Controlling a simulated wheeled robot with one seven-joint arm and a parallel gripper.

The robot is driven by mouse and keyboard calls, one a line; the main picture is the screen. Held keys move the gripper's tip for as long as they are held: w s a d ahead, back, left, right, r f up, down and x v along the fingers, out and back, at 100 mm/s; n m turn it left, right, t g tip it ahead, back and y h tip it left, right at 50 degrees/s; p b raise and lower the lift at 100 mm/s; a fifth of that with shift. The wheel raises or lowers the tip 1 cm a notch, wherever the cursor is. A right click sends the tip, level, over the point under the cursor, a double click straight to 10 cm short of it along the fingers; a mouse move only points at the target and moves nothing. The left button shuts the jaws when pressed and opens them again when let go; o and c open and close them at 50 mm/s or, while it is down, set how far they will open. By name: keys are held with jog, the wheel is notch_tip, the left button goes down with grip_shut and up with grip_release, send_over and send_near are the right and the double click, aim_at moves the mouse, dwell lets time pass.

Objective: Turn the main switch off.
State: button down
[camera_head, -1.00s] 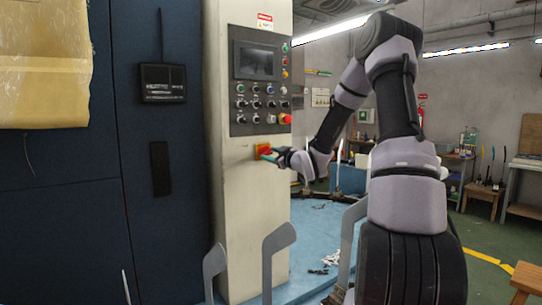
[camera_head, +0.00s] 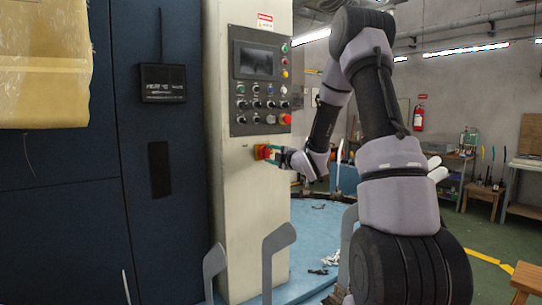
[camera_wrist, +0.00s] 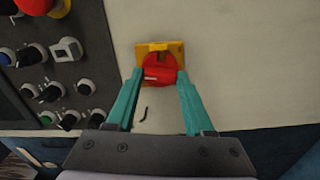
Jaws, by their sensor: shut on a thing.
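The main switch is a red rotary knob (camera_wrist: 160,66) on a yellow plate (camera_wrist: 174,47), on the front of the cream machine column (camera_head: 238,200). It also shows small in the head view as the red and yellow switch (camera_head: 262,151), below the button panel. My gripper (camera_wrist: 159,75) has its two teal fingers on either side of the red knob and is shut on it. In the head view my gripper (camera_head: 275,156) reaches the switch from the right. The fingers partly cover the knob's sides, and I cannot read its marked position.
The button panel (camera_head: 262,80) with a dark screen, several knobs and a red emergency button (camera_head: 285,119) sits just above the switch. Grey flat sock forms (camera_head: 279,240) stand in front of the column. A blue round table (camera_head: 310,225) lies behind them.

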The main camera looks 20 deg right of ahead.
jog(key=shift+n, duration=0.8)
jog(key=shift+c, duration=1.4)
grip_release()
jog(key=shift+s, duration=0.1)
jog(key=v, duration=1)
jog(key=shift+s+d, duration=0.15)
jog(key=shift+s, duration=0.15)
jog(key=shift+r, duration=0.1)
